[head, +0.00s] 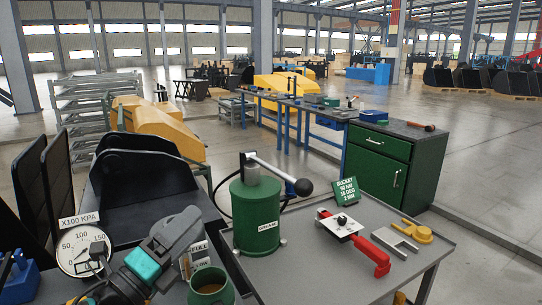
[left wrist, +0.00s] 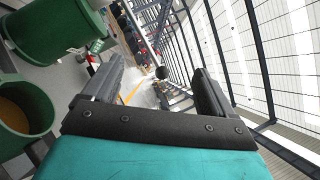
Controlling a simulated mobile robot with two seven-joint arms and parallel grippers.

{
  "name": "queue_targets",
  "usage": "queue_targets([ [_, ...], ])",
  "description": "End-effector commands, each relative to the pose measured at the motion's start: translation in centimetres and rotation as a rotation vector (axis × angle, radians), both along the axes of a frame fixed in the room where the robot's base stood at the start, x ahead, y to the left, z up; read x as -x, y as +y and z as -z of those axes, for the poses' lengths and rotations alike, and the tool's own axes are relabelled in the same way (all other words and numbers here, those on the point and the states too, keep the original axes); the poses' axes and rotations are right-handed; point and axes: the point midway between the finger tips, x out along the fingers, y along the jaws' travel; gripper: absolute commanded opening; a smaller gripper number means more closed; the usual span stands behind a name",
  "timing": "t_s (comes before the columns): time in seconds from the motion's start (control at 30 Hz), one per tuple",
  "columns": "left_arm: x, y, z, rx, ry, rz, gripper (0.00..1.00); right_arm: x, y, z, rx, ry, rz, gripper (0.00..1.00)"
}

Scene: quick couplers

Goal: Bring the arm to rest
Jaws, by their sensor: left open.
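My left gripper (head: 186,226) reaches in from the lower left of the head view, above the near workbench, between the pressure gauge (head: 83,248) and the green pump canister (head: 256,212). In the left wrist view the two dark fingers of the left gripper (left wrist: 160,75) stand apart with nothing between them. The canister also shows at the upper left of the left wrist view (left wrist: 50,25), apart from the fingers. My right gripper is not in view.
An open green pot (head: 210,288) stands close to the left gripper. A black bucket (head: 145,178) is behind it. A red-handled valve plate (head: 350,232), a yellow tool (head: 414,233) and a green sign (head: 345,190) are on the grey bench (head: 310,265) at right.

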Motion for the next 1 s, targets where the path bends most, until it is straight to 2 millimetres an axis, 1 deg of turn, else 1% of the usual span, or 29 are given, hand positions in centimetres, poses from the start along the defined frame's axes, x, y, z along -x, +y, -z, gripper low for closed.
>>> queue_targets([
  [0.03, 0.3, 0.8, 1.0, 0.13, 0.1, -0.061, 0.86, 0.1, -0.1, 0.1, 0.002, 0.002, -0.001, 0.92],
  [0.17, 1.5, 3.5, 4.4, 0.454, 0.365, -0.231, 0.86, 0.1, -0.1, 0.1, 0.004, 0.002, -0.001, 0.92],
  [0.27, 3.4, 5.3, 8.0, 0.692, 0.576, -0.37, 0.86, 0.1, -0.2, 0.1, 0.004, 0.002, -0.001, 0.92],
  [0.3, 4.5, 5.9, 9.6, 0.784, 0.661, -0.429, 0.86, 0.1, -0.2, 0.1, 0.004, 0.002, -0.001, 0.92],
  [0.37, 6.4, 6.6, 12.1, 0.916, 0.789, -0.52, 0.86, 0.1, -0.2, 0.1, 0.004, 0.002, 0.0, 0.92],
  [0.4, 8.0, 6.9, 13.6, 1.0, 0.872, -0.584, 0.86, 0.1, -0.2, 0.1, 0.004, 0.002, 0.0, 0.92],
  [0.47, 10.3, 7.2, 15.8, 1.112, 0.991, -0.677, 0.86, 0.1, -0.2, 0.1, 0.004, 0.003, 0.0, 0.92],
  [0.5, 11.9, 7.3, 17.0, 1.175, 1.06, -0.734, 0.86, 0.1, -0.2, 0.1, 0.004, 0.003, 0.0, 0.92],
  [0.53, 13.0, 7.3, 17.8, 1.216, 1.107, -0.775, 0.86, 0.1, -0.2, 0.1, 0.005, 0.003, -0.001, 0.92],
  [0.6, 15.5, 7.2, 19.3, 1.297, 1.201, -0.861, 0.86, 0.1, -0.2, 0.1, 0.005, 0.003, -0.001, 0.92],
  [0.7, 18.6, 6.9, 20.8, 1.385, 1.312, -0.967, 0.86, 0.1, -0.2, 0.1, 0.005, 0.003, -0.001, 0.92],
  [0.8, 21.5, 6.5, 21.8, 1.451, 1.406, -1.066, 0.86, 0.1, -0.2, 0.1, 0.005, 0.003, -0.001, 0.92],
  [1.0, 26.8, 5.5, 22.9, 1.552, 1.568, -1.253, 0.86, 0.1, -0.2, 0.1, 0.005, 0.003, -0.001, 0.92],
])
